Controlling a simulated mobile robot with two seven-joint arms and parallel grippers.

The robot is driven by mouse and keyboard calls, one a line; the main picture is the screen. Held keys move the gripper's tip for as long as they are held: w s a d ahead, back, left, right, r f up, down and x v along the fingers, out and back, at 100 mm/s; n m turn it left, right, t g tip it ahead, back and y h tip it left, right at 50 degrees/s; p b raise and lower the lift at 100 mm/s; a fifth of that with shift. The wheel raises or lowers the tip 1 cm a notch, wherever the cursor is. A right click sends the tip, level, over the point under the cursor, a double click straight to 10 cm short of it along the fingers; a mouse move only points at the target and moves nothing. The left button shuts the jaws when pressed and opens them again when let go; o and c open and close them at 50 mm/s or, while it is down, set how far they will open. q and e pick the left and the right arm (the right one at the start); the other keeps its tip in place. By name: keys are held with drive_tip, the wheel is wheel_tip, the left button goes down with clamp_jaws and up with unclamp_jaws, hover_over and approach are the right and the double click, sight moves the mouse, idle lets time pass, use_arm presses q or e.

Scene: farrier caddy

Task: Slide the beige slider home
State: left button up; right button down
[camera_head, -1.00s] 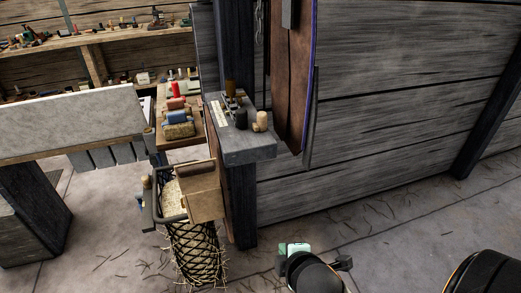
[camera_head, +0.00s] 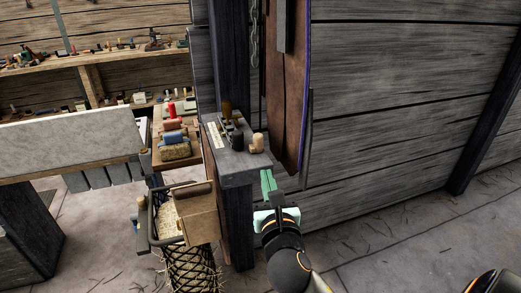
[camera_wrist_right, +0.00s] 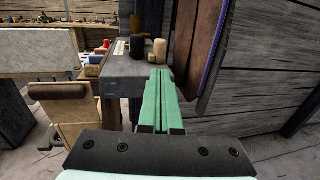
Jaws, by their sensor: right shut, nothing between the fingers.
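The beige slider (camera_head: 257,143) is a short rounded knob at the right front of a grey ledge (camera_head: 226,160) on the dark post. In the right wrist view the beige slider (camera_wrist_right: 160,48) shows just beyond the fingertips, on the ledge (camera_wrist_right: 120,84). My right gripper (camera_head: 267,177) is shut and empty, its green fingers pointing at the ledge, just below and right of the slider. The gripper (camera_wrist_right: 160,78) shows apart from the slider; exact distance is unclear. My left gripper is out of view.
A dark knob (camera_head: 237,137) and a brown knob (camera_head: 227,112) stand beside the slider. A leather panel (camera_head: 289,90) hangs close on the right. A basket with a cardboard box (camera_head: 196,222) hangs below left.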

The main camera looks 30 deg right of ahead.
sight(258, 144)
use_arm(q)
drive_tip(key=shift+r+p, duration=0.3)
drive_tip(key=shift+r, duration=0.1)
use_arm(e)
drive_tip(key=x, duration=1.1)
drive_tip(key=shift+w+d, duration=0.1)
drive_tip(key=shift+w, duration=0.05)
